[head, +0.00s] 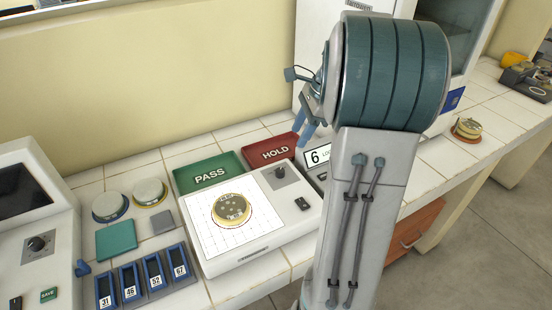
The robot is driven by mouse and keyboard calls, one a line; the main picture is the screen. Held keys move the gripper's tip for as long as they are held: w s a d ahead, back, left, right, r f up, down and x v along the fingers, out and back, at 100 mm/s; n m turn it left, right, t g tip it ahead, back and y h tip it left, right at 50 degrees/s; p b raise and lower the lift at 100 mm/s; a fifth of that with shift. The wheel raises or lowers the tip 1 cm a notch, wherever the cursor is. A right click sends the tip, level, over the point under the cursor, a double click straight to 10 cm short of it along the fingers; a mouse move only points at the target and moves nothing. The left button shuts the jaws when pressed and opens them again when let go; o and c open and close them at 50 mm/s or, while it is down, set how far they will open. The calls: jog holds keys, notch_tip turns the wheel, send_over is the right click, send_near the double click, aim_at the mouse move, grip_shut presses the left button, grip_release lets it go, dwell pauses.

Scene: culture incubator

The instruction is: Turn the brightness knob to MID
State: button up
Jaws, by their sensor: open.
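A white light box (218,263) lies on the tiled counter with a lit grid panel. A small black knob (280,171) sits on a grey plate at its back right corner; its markings are too small to read. A black rocker switch (302,204) is nearer the front. A second dark knob (36,243) is on the device at the far left, its label also unreadable. My gripper (311,131), with blue fingers, is open and empty, above and to the right of the light box knob and apart from it. My arm hides part of the counter to the right.
A round dish (232,209) rests on the lit panel. A green PASS tray (208,172) and a red HOLD tray (272,149) stand behind the box. Two lidded dishes (150,192), a teal block (116,241) and a numbered rack (146,278) are left. A white cabinet stands behind my arm.

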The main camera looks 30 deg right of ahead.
aim_at(280, 170)
jog(key=shift+m, duration=0.4)
jog(key=x, duration=1.3)
jog(key=shift+w+d+f, duration=0.2)
jog(key=shift+w+f, duration=0.15)
jog(key=c, duration=1)
